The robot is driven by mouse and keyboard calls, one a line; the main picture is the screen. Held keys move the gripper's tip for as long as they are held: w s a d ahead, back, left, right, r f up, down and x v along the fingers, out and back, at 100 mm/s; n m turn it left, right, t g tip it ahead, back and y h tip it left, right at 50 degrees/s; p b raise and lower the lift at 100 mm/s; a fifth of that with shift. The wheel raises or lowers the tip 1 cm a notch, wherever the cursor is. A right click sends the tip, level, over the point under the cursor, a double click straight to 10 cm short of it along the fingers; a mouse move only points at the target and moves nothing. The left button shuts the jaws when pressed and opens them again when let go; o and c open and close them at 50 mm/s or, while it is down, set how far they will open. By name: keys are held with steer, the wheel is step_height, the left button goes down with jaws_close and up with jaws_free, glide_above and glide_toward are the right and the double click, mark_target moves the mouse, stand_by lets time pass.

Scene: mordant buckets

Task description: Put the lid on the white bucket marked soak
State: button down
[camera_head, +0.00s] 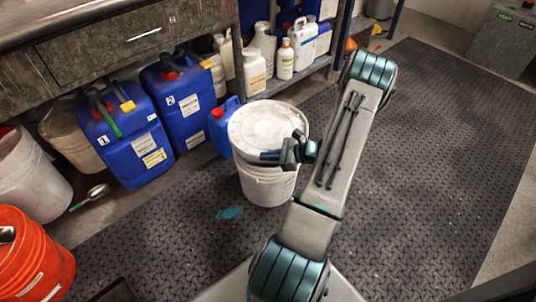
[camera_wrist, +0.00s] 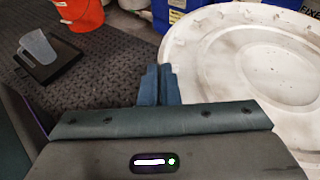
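A white bucket (camera_head: 266,186) stands upright on the floor mat in the middle of the head view. A round, stained white lid (camera_head: 262,122) lies on its top; it also fills the right of the wrist view (camera_wrist: 255,65). Lettering that looks like "FIXE" shows at that view's right edge. No "soak" mark is readable. Another white bucket (camera_head: 32,182) stands at the left, partly cut off. My gripper (camera_head: 265,155) is at the near side of the lid, its fingers together and empty in the wrist view (camera_wrist: 160,72). I cannot tell if they touch the lid.
Blue jugs (camera_head: 127,137) (camera_head: 187,112) stand under the bench behind the bucket. A clear jug (camera_wrist: 38,46) stands on a dark square base. The mat is clear at right.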

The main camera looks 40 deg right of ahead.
steer(key=shift+f+b, duration=0.7)
steer(key=shift+f, duration=0.75)
steer(key=shift+f+b, duration=0.7)
steer(key=shift+f, duration=0.5)
stand_by(0.6)
steer(key=c, duration=1.6)
jaws_free()
steer(key=p+v, duration=0.4)
steer(key=v, duration=1)
steer(key=shift+r, duration=0.1)
